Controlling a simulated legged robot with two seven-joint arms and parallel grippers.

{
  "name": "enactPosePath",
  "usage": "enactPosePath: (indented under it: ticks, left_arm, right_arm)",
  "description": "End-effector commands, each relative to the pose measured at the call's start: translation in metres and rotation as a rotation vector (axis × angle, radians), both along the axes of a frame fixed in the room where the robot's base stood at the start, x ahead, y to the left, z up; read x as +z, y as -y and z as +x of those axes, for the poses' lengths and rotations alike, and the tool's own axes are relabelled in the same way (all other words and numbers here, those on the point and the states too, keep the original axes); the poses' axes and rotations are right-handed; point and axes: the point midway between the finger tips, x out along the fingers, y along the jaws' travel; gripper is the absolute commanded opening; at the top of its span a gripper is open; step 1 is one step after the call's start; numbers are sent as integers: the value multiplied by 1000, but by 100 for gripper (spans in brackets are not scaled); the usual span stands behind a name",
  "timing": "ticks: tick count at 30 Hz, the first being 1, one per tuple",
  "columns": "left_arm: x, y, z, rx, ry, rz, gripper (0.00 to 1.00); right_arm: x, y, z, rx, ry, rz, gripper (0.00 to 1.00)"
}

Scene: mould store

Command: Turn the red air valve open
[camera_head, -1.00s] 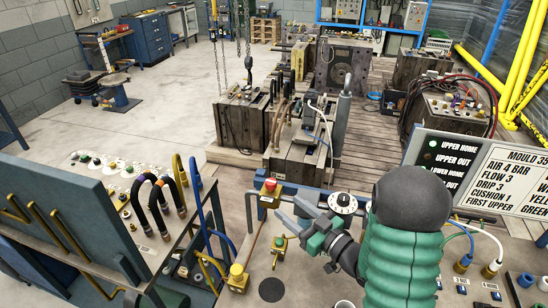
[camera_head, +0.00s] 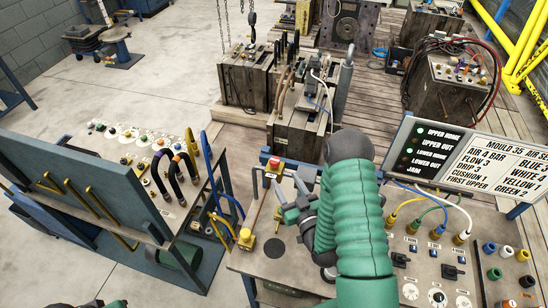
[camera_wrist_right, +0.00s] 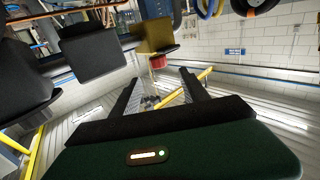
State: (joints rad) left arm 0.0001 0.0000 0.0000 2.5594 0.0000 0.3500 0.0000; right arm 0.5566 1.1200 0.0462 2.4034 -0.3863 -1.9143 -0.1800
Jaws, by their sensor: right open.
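A red knob (camera_head: 275,163) on a small yellow box stands at the back left of the bench top (camera_head: 262,268). It is the only red fitting I make out there; I cannot tell for certain that it is the air valve. In the right wrist view the red knob (camera_wrist_right: 157,62) and its yellow box (camera_wrist_right: 154,34) appear upside down, beyond my fingers. My right gripper (camera_head: 287,196) is open and empty, its fingers just in front of the box, apart from the knob in the wrist view. My right forearm hides the middle of the bench. My left gripper is out of view.
A yellow fitting (camera_head: 246,239) stands at the bench's left edge. A sign board (camera_head: 460,160) and coloured hose connectors (camera_head: 437,232) are to the right of my arm. A blue-panelled rack with hoses (camera_head: 170,175) stands left, across a gap. Wooden-sided mould blocks (camera_head: 300,125) are behind.

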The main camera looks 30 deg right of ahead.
Motion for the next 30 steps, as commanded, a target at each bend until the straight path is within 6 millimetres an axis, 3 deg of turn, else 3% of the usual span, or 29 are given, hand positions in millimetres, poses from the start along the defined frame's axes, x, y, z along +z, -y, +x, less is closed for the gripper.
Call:
enactPosePath:
  ticks: [1,6,12,23,30]
  left_arm:
    - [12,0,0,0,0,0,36]
    - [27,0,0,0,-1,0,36]
    - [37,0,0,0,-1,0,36]
    - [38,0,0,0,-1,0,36]
    - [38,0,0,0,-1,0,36]
  right_arm:
    - [7,2,13,1,4,0,53]
    - [6,10,56,0,2,1,53]
    - [3,16,92,0,-1,1,53]
    - [0,18,102,0,-2,1,53]
    - [0,18,102,0,-2,1,23]
